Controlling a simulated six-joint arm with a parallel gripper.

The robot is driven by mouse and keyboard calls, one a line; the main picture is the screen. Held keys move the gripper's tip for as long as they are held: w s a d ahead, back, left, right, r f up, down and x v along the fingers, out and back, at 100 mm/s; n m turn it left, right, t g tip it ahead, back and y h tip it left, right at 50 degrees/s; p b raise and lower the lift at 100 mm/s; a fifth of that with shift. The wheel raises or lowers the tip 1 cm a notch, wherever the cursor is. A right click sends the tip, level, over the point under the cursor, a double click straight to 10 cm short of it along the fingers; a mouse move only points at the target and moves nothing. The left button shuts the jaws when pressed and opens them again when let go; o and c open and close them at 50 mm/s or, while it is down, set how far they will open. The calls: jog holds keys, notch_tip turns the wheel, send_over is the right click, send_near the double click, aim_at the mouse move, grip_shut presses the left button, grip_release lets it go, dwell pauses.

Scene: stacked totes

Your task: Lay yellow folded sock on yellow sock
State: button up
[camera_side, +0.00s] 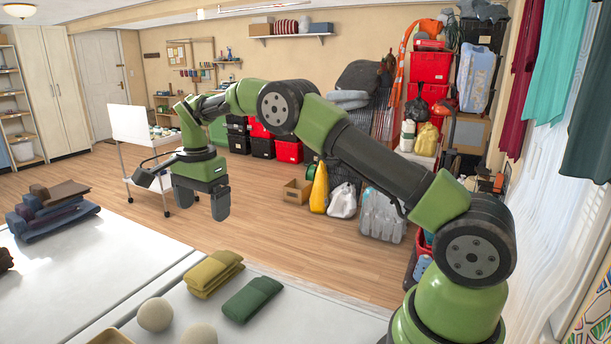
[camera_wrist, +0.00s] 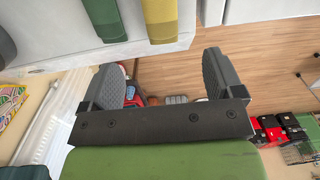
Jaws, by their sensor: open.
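A yellow folded sock bundle (camera_side: 213,273) lies on the white surface at the front. Its folds look stacked, one layer on another, but I cannot tell for sure where one sock ends and the other begins. It also shows at the top of the wrist view (camera_wrist: 160,20), beside the green folded sock. My gripper (camera_side: 201,204) hangs in the air above and behind the yellow bundle, fingers down, apart from it. In the wrist view the fingers (camera_wrist: 160,62) are spread with nothing between them.
A dark green folded sock (camera_side: 252,299) lies just right of the yellow bundle. Two beige balls (camera_side: 155,314) and a tan tray edge (camera_side: 110,337) are at the front. Dark folded cloths (camera_side: 50,215) are stacked on the left surface. The air around my gripper is clear.

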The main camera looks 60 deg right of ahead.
jog(key=s+a+r+n+t+y, duration=0.1)
jog(key=s+a+r+n+t, duration=0.3)
jog(key=s+r+n, duration=0.75)
jog(key=s+a+r+n+t, duration=0.1)
jog(key=s, duration=0.8)
jog(key=s+a+r+n+t+y, duration=0.1)
jog(key=s+t, duration=0.1)
jog(key=s, duration=0.7)
jog(key=shift+a+r, duration=0.25)
